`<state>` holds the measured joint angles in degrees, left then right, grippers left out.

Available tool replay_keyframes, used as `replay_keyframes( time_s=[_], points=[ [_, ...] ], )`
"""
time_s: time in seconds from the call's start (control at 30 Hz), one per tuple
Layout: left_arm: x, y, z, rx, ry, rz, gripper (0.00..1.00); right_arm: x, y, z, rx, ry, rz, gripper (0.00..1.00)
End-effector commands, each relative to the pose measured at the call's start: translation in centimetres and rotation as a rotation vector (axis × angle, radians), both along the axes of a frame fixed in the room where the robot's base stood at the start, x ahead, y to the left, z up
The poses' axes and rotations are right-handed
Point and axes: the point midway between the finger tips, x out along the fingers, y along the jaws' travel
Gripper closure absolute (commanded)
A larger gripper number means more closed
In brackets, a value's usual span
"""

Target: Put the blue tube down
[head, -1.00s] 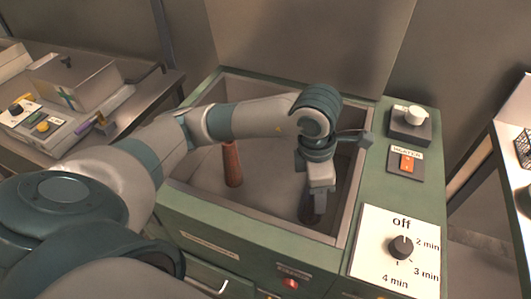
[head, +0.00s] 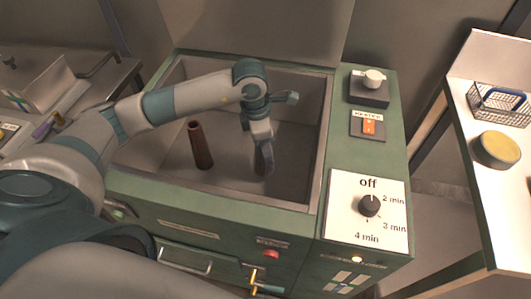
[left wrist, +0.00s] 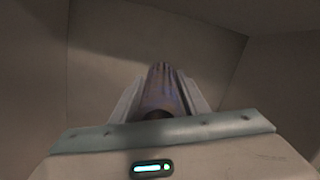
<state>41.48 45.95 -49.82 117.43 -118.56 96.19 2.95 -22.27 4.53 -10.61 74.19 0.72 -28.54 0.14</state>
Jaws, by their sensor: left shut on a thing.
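My left gripper (head: 264,158) reaches down inside the open chamber, right of its middle. In the left wrist view, its fingers are shut on a slim tube (left wrist: 161,88) with a bluish-purple tint, which I take to be the blue tube. In the head view the held tube is hardly distinguishable from the gripper. I cannot tell whether its end touches the chamber floor. The green-rimmed chamber (head: 322,140) has plain grey-brown inner walls. My right gripper is not in view.
A reddish-brown tube (head: 201,147) stands in the chamber left of my gripper. A timer dial (head: 369,205) and a heater switch (head: 369,125) are on the right panel. A wire basket (head: 497,103) and a yellow-topped round container (head: 498,149) stand on the white right-hand table.

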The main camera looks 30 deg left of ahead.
Motion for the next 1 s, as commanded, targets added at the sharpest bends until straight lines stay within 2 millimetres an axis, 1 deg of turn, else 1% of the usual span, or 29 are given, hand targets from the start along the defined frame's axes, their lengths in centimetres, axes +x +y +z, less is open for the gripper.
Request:
replay_keyframes(
  time_s=[0.1, 0.47, 0.57, 0.7, 0.8, 1.0],
  points=[
    [0.3, 0.4, -0.3, -0.001, 0.0, 0.001, 0.81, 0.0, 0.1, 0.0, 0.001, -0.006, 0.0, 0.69],
    [0.2, 0.3, -0.5, -0.001, 0.001, 0.0, 0.81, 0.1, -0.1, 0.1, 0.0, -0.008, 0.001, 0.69],
    [0.2, 0.3, -1.4, 0.0, 0.004, 0.001, 0.81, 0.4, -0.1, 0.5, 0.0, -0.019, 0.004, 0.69],
    [0.2, 0.4, -3.1, 0.0, 0.004, 0.002, 0.81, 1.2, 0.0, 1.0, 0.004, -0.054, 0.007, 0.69],
    [0.2, 0.4, -4.0, 0.0, 0.002, 0.001, 0.81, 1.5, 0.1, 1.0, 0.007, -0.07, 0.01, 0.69],
    [0.2, 0.4, -4.3, 0.0, 0.0, 0.0, 0.81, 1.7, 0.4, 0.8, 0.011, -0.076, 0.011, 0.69]
  ],
)
